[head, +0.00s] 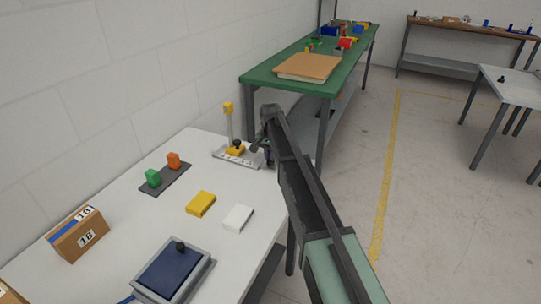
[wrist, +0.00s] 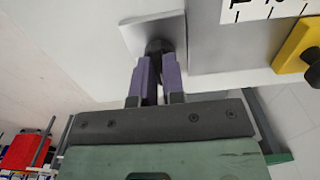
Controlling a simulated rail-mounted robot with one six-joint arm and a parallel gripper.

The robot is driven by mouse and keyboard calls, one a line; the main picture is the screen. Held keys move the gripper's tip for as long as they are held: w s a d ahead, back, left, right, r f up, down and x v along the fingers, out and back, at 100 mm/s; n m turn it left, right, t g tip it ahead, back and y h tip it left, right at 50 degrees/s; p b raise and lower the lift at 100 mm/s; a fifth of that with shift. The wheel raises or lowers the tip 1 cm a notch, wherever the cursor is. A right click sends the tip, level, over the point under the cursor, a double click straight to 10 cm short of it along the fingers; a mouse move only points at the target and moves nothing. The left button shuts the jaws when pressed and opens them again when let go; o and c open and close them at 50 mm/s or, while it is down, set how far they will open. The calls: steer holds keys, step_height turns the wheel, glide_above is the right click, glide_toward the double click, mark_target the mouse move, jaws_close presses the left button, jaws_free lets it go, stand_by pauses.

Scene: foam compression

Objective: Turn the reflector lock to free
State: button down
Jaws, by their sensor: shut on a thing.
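The reflector stand is a light grey base (head: 226,153) at the back right of the white table, with a yellow-topped post (head: 229,110) and a yellow block with a black knob (head: 236,149). In the wrist view, the yellow block (wrist: 293,48) is at the right edge, beside a white scale. A dark round knob (wrist: 156,45) stands on a grey plate (wrist: 140,28); it looks like the lock. My gripper (wrist: 157,62) is shut on this knob, its purple fingers on either side. The fingers hide part of the knob, and its turn position cannot be told.
On the white table (head: 120,235) are a dark strip with green and orange blocks (head: 165,178), a yellow block (head: 201,203), a white block (head: 238,217), a blue-topped tray (head: 172,270) and a carton (head: 80,236). A green bench (head: 262,70) stands behind.

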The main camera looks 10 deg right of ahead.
steer(key=n, duration=0.8)
steer(key=shift+n, duration=0.4)
steer(key=n, duration=0.4)
steer(key=shift+n, duration=2.5)
steer(key=c, duration=1.2)
jaws_free()
